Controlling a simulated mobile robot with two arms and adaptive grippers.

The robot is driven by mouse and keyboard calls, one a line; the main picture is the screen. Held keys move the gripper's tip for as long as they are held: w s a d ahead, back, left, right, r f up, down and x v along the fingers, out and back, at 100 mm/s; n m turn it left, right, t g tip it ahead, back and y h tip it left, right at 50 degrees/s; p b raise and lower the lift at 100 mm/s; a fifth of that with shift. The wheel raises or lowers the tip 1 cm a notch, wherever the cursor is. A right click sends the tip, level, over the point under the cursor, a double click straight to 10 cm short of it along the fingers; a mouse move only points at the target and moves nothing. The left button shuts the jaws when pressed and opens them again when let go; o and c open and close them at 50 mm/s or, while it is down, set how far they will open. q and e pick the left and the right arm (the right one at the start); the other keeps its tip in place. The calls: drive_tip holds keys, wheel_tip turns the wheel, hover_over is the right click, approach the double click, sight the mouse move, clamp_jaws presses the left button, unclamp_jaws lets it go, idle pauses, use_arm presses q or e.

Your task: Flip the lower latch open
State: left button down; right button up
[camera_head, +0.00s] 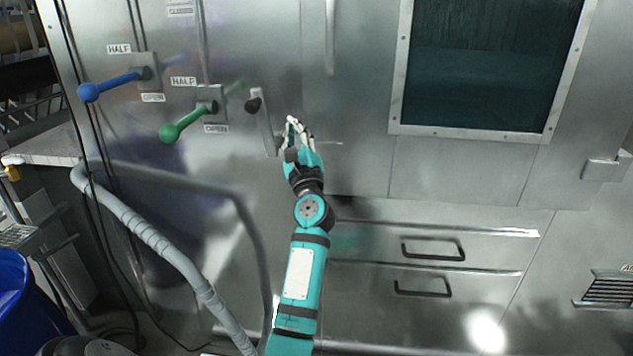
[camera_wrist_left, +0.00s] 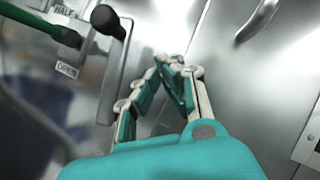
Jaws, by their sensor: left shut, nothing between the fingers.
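The lower latch (camera_head: 264,128) looks like a short grey metal bar with a black knob (camera_head: 253,105) at its upper left, mounted on the steel front. It also shows in the left wrist view (camera_wrist_left: 113,80), with its black knob (camera_wrist_left: 108,20) at the top. My left gripper (camera_head: 294,123) is just right of the latch's lower end, fingers pointing up along the panel. In the left wrist view its fingertips (camera_wrist_left: 172,62) come together with nothing between them, right of the bar. I cannot tell whether a finger touches the latch. My right gripper is not in view.
Left of the latch are a green lever (camera_head: 182,126) and a blue lever (camera_head: 112,84), with HALF and OPEN labels. A vertical bar handle (camera_head: 330,38) is above right. A framed window (camera_head: 398,75) and two drawer handles (camera_head: 432,257) are right. A grey hose (camera_head: 165,248) runs lower left.

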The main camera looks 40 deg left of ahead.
sight(268, 119)
use_arm(q)
drive_tip(key=shift+s+a+r+n+g+p, duration=0.45)
drive_tip(key=shift+a+n+g, duration=0.2)
drive_tip(key=shift+a+n, duration=0.3)
drive_tip(key=shift+s+a+r+n+g+p, duration=0.3)
drive_tip(key=shift+s+a+n+g+p, duration=0.4)
drive_tip(key=shift+n, duration=0.5)
drive_tip(key=shift+s+a+r+n+g+p, duration=0.25)
drive_tip(key=shift+a+r+n+g, duration=0.25)
drive_tip(key=shift+a+n, duration=0.5)
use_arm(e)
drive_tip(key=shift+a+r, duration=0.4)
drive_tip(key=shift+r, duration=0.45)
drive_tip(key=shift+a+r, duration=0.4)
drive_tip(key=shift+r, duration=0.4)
use_arm(q)
drive_tip(key=shift+d, duration=0.1)
